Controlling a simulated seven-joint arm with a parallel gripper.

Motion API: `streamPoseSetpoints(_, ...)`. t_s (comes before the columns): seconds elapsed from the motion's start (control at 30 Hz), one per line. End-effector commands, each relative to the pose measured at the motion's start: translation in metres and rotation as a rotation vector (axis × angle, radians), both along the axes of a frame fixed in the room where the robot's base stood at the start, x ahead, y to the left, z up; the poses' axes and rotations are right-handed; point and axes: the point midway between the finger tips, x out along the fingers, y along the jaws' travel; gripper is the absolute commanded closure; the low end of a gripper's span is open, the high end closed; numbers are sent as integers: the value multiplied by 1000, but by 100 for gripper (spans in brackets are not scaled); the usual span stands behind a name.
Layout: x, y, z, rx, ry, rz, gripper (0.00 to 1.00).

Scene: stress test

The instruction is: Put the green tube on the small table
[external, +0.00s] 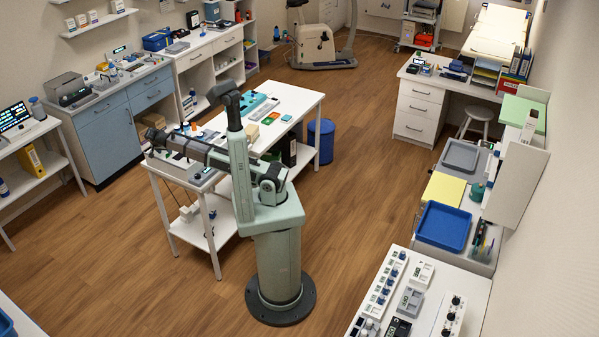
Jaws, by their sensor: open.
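I cannot make out a green tube for certain; the objects on the tables are small. A white table (302,93) with a lower shelf stands in the middle, behind my arm; I cannot tell if it is the small table. My arm reaches left over this table's near end. My gripper (151,146) appears at the far left end of the dark link, small in the picture. It is open, with nothing visibly held. My arm hides part of the tabletop.
A teal tray (254,104) and several small items crowd the middle table. A blue bin (321,141) stands beside it. A white stool (481,113) is at the right. A blue tray (443,227) lies on the right-hand counter. The wooden floor (370,190) is clear between.

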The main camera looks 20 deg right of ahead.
Motion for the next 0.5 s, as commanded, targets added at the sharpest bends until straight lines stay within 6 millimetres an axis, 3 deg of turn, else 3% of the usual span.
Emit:
streamPoseSetpoints(0.2,-14,6,26,0,-1,1,38)
streamPoseSetpoints(0.5,-20,7,37,-1,-1,-1,38)
